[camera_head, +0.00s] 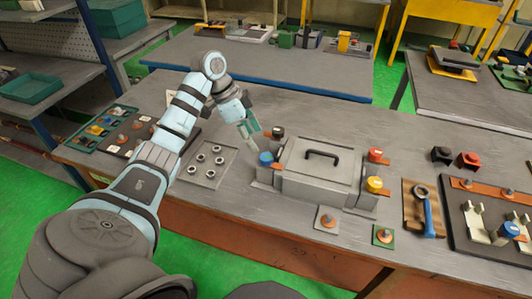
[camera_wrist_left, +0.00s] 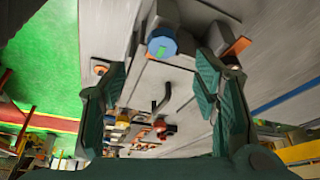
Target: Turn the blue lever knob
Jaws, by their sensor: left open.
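The blue lever knob (camera_head: 265,158) sits on the left end of a grey metal box (camera_head: 320,175) with a black handle on its lid. In the left wrist view the blue knob (camera_wrist_left: 163,47) shows as a round blue cap with a green mark. My left gripper (camera_head: 254,135) is just above and behind the knob, tilted downward. In the left wrist view my left gripper (camera_wrist_left: 160,66) is open, with its two dark green fingers apart and the knob in view between them, beyond the tips. No contact shows. My right gripper is not in view.
A red knob (camera_head: 376,155) and a yellow knob (camera_head: 374,184) are on the box's right side. A tray of metal nuts (camera_head: 207,162) lies left of it. A blue-handled wrench (camera_head: 428,210) lies on the right. Small terminal plates (camera_head: 327,220) lie in front.

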